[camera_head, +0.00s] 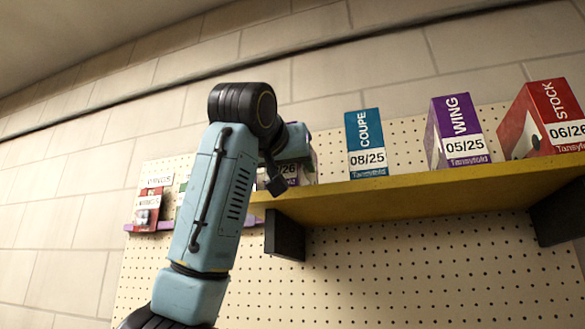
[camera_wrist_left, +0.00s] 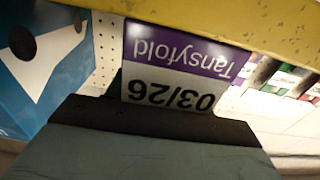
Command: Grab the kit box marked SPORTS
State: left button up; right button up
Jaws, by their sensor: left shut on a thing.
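My left gripper (camera_head: 276,178) is at the left end of the yellow shelf, partly hidden by my own arm. It is shut on a purple-and-white box, which shows in the head view (camera_head: 307,172) mostly behind the gripper. In the left wrist view the purple-and-white box (camera_wrist_left: 180,62) appears upside down and reads "Tansyfold" and "03/26". Its name is hidden, so I cannot tell whether it is marked SPORTS. No readable SPORTS label shows on any box. My right gripper is not in view.
On the yellow shelf (camera_head: 400,192) stand a teal COUPE box (camera_head: 365,140), a purple WING box (camera_head: 457,130) and a red STOCK box (camera_head: 545,118). A smaller red box (camera_head: 148,208) sits on a lower purple ledge at left. A blue box (camera_wrist_left: 45,60) is close beside the held box.

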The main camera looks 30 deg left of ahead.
pick_arm(q)
jog(key=shift+r, duration=4.95)
jog(key=shift+s, duration=0.1)
